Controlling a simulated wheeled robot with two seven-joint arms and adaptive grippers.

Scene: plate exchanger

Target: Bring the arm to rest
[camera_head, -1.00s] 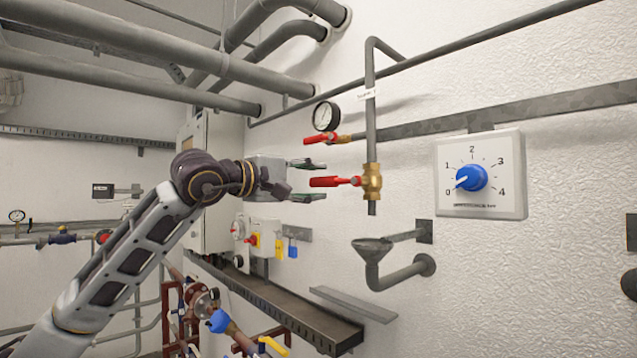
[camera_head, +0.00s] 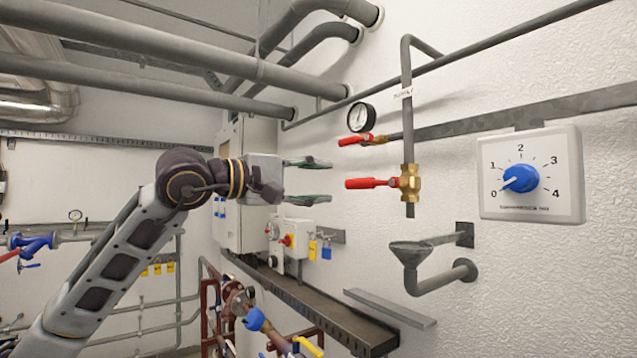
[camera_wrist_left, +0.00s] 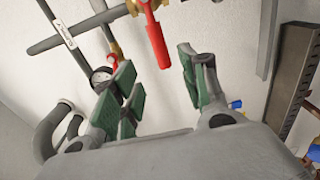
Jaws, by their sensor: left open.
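My left arm comes in from the left in the head view. Its gripper (camera_head: 308,181) points right, with the two green-padded fingers spread apart and nothing between them. The fingertips stop short of the red lever of the brass valve (camera_head: 410,183), with a gap in the head view. In the left wrist view the open fingers (camera_wrist_left: 160,85) also show, and the red valve lever (camera_wrist_left: 157,40) lies beyond the space between them. My right gripper is not in either view.
A gauge (camera_head: 361,117) and a second red lever (camera_head: 355,141) are above the valve. A dial box (camera_head: 531,203) hangs to the right. A funnel drain (camera_head: 411,253) and a dark ledge (camera_head: 330,318) are below. Pipes (camera_head: 150,45) run overhead.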

